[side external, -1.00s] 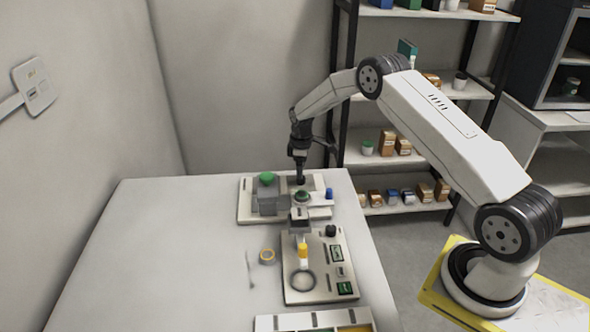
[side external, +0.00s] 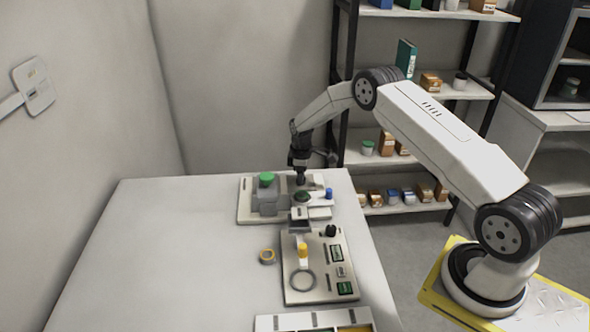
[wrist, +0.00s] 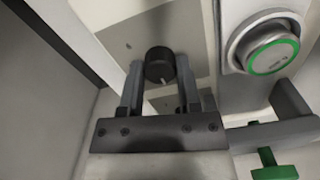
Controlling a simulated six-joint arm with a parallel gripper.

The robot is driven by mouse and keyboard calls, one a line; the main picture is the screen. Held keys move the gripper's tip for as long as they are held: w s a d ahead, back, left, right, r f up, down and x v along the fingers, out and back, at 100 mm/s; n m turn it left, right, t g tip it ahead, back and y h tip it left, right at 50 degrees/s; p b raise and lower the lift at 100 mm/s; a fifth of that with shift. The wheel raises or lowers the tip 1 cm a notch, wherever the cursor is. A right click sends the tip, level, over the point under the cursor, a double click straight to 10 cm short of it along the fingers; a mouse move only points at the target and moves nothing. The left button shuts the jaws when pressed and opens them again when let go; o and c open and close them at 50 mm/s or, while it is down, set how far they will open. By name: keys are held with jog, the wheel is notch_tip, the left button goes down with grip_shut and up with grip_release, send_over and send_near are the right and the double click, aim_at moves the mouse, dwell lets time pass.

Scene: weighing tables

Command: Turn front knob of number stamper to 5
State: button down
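The number stamper looks to be the grey unit on the back plate (side external: 246,213) in the side external view, below my gripper (side external: 300,178). In the wrist view a round black knob (wrist: 160,65) with a pale mark on its lower edge stands on a light panel. The fingers of my gripper (wrist: 160,72) straddle this knob, one on each side. A narrow gap seems to show on both sides, so the gripper looks open. I cannot read any digit. The knob itself is too small to make out in the side external view.
A green-ringed button (wrist: 270,54) is right of the knob, with a green handle (wrist: 274,168) below it. In the side external view, a second device (side external: 320,270), a tape roll (side external: 267,256) and a tray (side external: 283,322) stand nearer. The table's left side (side external: 150,250) is clear.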

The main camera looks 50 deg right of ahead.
jog(key=shift+m, duration=0.3)
jog(key=m, duration=0.8)
jog(key=shift+m, duration=0.3)
jog(key=m, duration=0.4)
jog(key=shift+r+m, duration=0.1)
jog(key=shift+m, duration=2.2)
jog(key=shift+c, duration=1.5)
grip_release()
